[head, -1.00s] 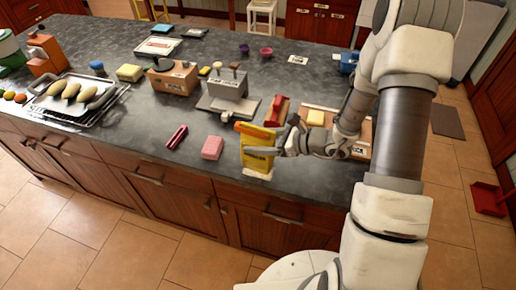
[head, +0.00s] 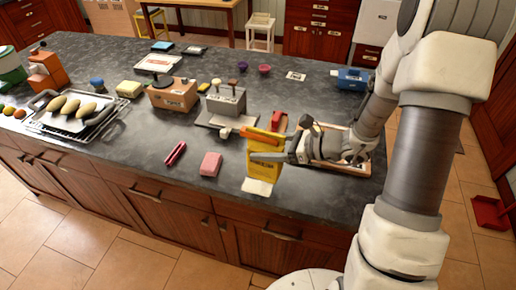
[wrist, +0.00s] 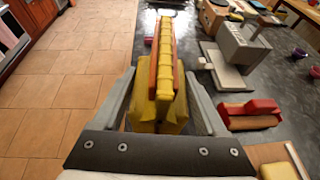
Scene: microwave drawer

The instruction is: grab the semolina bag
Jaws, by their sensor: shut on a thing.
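The yellow semolina bag (head: 264,172) is near the front edge of the dark counter in the head view, with an orange strip along its top and a white lower part. My gripper (head: 280,148) reaches it from the right, with one grey finger across its near face. In the wrist view the bag (wrist: 170,105) stands between the two fingers of my gripper (wrist: 163,98), its narrow ridged top pointing away. The gripper is shut on the bag. I cannot tell whether the bag's base touches the counter.
A pink block (head: 210,164) and a dark pink object (head: 175,153) lie left of the bag. A grey device (head: 226,102) stands behind it. A red object (wrist: 249,112) lies to the right in the wrist view. A tray of oblong food (head: 72,112) is far left.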

